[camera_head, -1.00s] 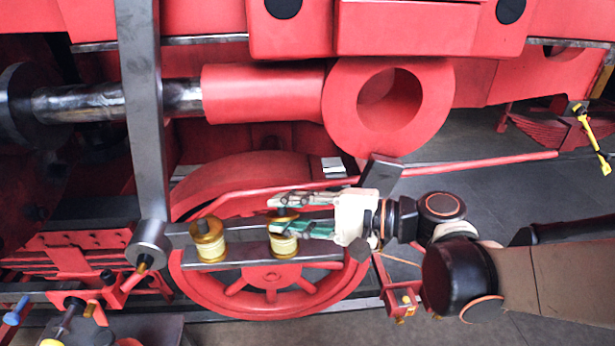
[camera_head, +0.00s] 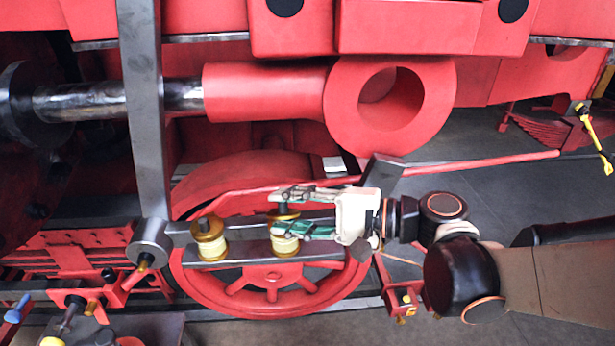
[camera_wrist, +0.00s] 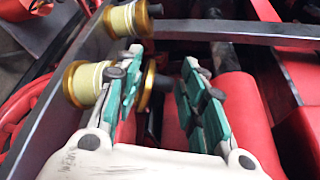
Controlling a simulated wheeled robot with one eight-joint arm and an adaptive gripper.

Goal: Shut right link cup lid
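The right link cup (camera_head: 284,247) is a cream-and-brass cup standing upright on a grey bar. Its brass lid (camera_wrist: 146,88) has a dark knob (camera_wrist: 163,82) and sits at the cup's top end. A finger covers part of the join, so I cannot tell whether the lid is fully seated. My gripper (camera_head: 276,212) reaches in from the right, its green-padded fingers apart at the cup's top. In the wrist view my gripper (camera_wrist: 162,58) is open, with the knob visible between its fingers; contact is unclear. The left link cup (camera_head: 210,242) stands nearby, its brass top and dark knob in view.
The grey link bar (camera_head: 240,254) runs beneath both cups. A red wheel (camera_head: 230,296) is behind and below it. A thick grey upright lever (camera_head: 142,110) stands to the left, and a large red ring-ended rod (camera_head: 432,105) is above my gripper.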

